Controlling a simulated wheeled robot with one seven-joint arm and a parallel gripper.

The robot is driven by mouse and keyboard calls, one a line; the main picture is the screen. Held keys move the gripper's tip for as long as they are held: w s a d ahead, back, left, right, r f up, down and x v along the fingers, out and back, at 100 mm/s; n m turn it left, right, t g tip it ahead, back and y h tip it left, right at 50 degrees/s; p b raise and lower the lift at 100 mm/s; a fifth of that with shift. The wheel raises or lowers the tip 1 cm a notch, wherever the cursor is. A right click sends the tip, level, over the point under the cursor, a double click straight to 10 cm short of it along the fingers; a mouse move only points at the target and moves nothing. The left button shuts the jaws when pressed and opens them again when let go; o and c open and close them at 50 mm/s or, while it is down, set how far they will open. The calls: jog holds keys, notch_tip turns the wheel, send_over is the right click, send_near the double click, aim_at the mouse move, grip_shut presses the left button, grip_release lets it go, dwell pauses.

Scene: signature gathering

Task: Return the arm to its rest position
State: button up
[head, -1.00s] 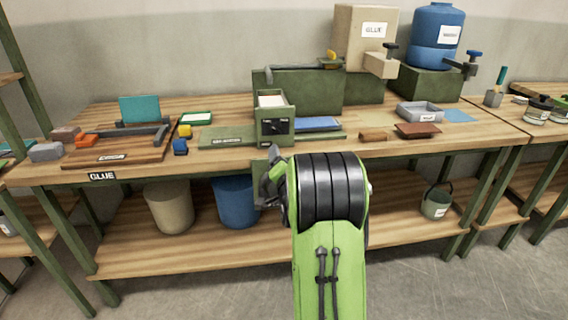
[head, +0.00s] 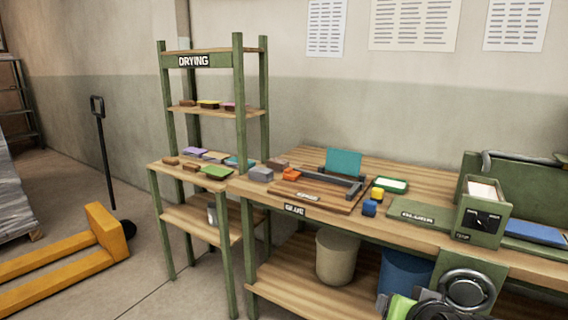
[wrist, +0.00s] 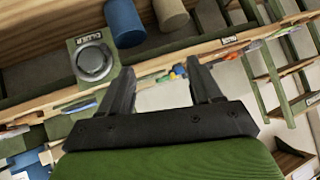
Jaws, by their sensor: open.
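My gripper (wrist: 162,80) shows in the wrist view with its two dark fingers spread apart and nothing between them. Beyond the fingers the wrist view shows the bench, tilted and seemingly upside down. In the head view only a bright green part of my arm (head: 402,306) shows at the bottom right, in front of the bench; the gripper cannot be made out there.
A drying rack (head: 238,110) with small books stands left of the bench. A yellow pallet jack (head: 105,235) is on the floor at left. A beige bin (head: 335,258) and a blue bin (head: 404,272) stand under the bench. Open floor (head: 150,285) lies between jack and rack.

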jog(key=s+a+f+n+g+y, duration=0.1)
jog(key=s+a+f+n+g, duration=0.15)
jog(key=s, duration=0.55)
jog(key=s+a+f+n+g+y, duration=0.1)
jog(key=s+a+n+g, duration=0.2)
jog(key=s, duration=0.6)
notch_tip(320, 180, up, 18)
jog(key=t+p, duration=0.1)
jog(key=p, duration=1.6)
jog(key=shift+w+a+m+p, duration=0.2)
jog(key=shift+a+m+p, duration=0.1)
jog(key=shift+m+p, duration=0.1)
